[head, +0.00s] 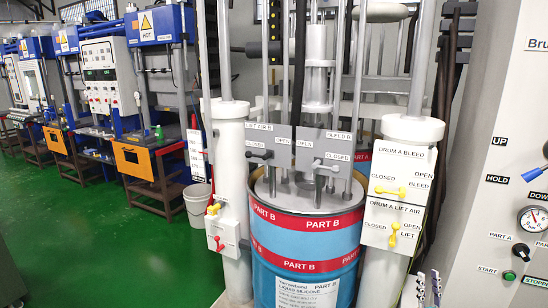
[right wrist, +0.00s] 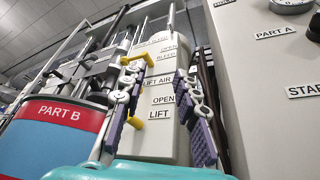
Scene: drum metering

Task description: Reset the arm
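My right gripper (head: 428,289) is at the bottom edge of the head view, low in front of the white drum A post and left of the grey control panel. In the right wrist view its two purple-padded fingers (right wrist: 158,112) are spread apart with nothing between them. Beyond them stand the white post with the yellow drum A bleed lever (head: 388,190) and the yellow drum A lift air lever (head: 394,232). The fingers look apart from both levers, though they overlap the post in the wrist view. My left gripper is not in view.
A blue and red PART B drum (head: 305,262) stands centre. The grey control panel (head: 490,145) rises at right with a gauge (head: 533,219), a black knob (head: 520,251) and a blue lever (head: 534,174). A white bucket (head: 197,204) stands on open green floor (head: 130,250) at left.

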